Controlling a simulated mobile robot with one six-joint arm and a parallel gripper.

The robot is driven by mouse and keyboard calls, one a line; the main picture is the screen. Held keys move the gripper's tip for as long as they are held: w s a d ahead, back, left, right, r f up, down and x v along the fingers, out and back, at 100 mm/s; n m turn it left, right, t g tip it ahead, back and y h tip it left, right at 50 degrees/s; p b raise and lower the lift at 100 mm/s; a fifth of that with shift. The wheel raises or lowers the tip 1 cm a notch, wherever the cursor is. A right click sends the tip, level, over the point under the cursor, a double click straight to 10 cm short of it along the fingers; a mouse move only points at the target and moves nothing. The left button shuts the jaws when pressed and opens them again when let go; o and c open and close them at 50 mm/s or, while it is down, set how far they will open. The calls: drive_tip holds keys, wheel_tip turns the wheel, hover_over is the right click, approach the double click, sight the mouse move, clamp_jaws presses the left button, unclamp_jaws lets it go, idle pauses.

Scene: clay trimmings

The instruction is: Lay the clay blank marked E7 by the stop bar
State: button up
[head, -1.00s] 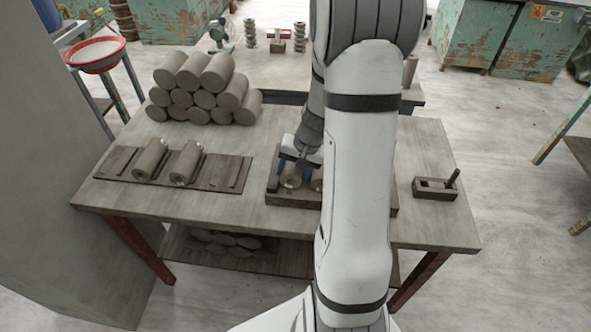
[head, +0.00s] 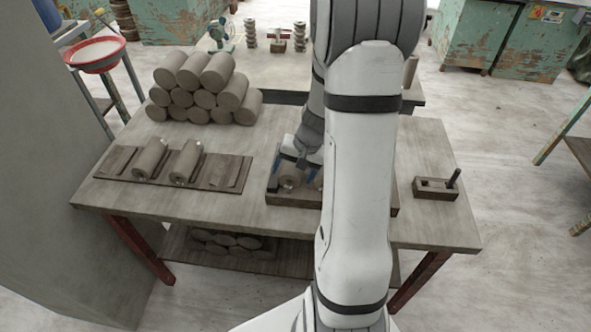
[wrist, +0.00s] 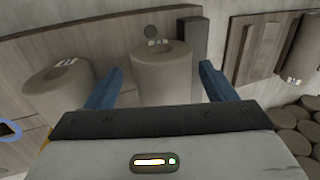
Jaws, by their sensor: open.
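My gripper (wrist: 158,88) is open, its blue fingers spread on either side of a grey clay blank (wrist: 162,75). Gaps show between the fingers and the blank. In the head view, my gripper (head: 294,168) is over the tray (head: 290,201), partly hidden by my arm.
A board (head: 212,180) with two blanks lies at the left of the table. Stacked clay cylinders (head: 205,90) stand behind it. A small wooden holder (head: 435,188) with a dark upright piece is at the right. The front table strip is clear.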

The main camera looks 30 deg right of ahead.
drive_tip(key=v, duration=0.7)
drive_tip(key=shift+r, duration=0.4)
drive_tip(key=shift+d, duration=0.1)
drive_tip(key=s+a+r+n+h, duration=0.2)
drive_tip(key=s+a+r+n, duration=0.4)
drive_tip(key=s+a+r, duration=0.4)
drive_tip(key=s+a, duration=0.3)
drive_tip(key=s, duration=0.1)
drive_tip(key=shift+a+r+n+t+h, duration=0.25)
drive_tip(key=shift+n+t+h, duration=0.05)
drive_tip(key=shift+n+h, duration=0.1)
idle(0.5)
